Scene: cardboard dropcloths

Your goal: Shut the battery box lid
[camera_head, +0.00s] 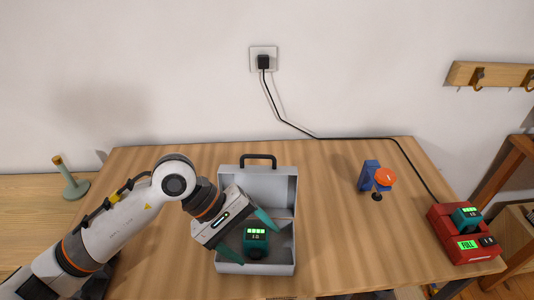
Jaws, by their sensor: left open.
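The battery box (283,262) is a grey case on the wooden table, in the middle of the head view. Its lid (270,180) stands up at the back, with a dark handle (258,157) on top. My left gripper (246,236) comes in from the left. Its teal fingers are open and spread over the left part of the box, near the battery. It hides part of the lid and the left wall. I cannot tell whether it touches anything. My right gripper is not in view.
A red charger (462,240) with a teal battery (466,217) stands at the right table edge, its cord running to a wall socket (263,60). A blue and orange device (370,176) stands right of the box. Table between is clear. A green peg stand (74,185) is far left.

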